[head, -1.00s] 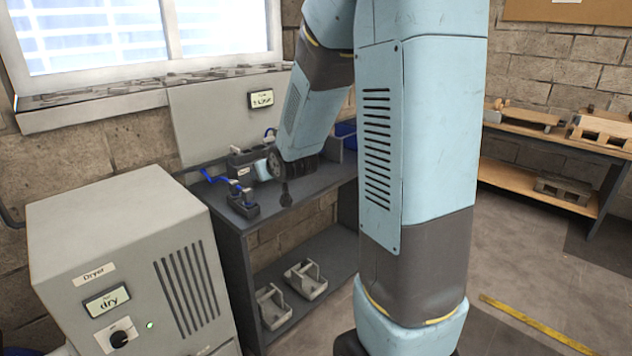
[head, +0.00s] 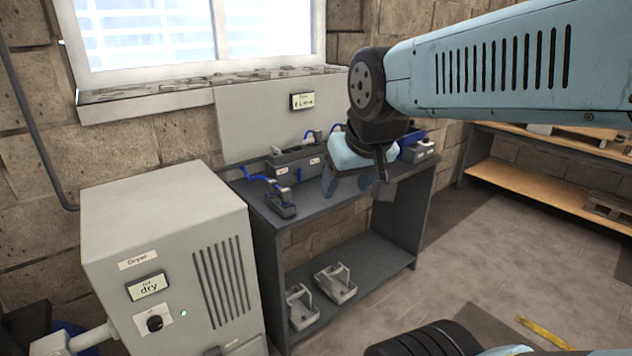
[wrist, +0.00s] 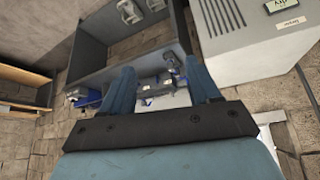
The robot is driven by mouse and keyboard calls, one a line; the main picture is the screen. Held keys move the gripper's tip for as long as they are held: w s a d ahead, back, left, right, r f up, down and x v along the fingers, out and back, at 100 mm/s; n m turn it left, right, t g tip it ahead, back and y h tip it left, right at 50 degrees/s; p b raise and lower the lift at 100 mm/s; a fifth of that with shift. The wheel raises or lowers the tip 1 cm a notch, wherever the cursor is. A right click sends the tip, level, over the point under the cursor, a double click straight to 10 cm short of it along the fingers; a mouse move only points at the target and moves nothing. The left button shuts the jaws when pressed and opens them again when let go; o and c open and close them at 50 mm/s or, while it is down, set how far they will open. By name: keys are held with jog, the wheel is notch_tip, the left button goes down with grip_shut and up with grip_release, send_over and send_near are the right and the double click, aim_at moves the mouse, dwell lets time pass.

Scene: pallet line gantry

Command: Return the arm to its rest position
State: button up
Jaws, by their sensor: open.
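My arm reaches across the upper right of the head view. My gripper (head: 352,180) hangs in front of the dark workbench (head: 345,190), its far end partly hidden behind the wrist. In the wrist view my gripper (wrist: 162,88) has its two blue fingers spread apart, with nothing held between them. The workbench (wrist: 95,60) shows beyond the fingers in the wrist view.
A grey dryer (head: 165,240) stands at the left with a lit display. Dark devices with blue cables (head: 275,200) sit on the bench top, and grey holders (head: 335,284) on its lower shelf. Wooden shelves (head: 530,180) stand at the right.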

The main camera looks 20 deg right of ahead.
jog(key=s, duration=0.2)
jog(key=shift+s+d+r, duration=0.1)
jog(key=shift+s+d, duration=0.15)
jog(key=shift+s, duration=0.05)
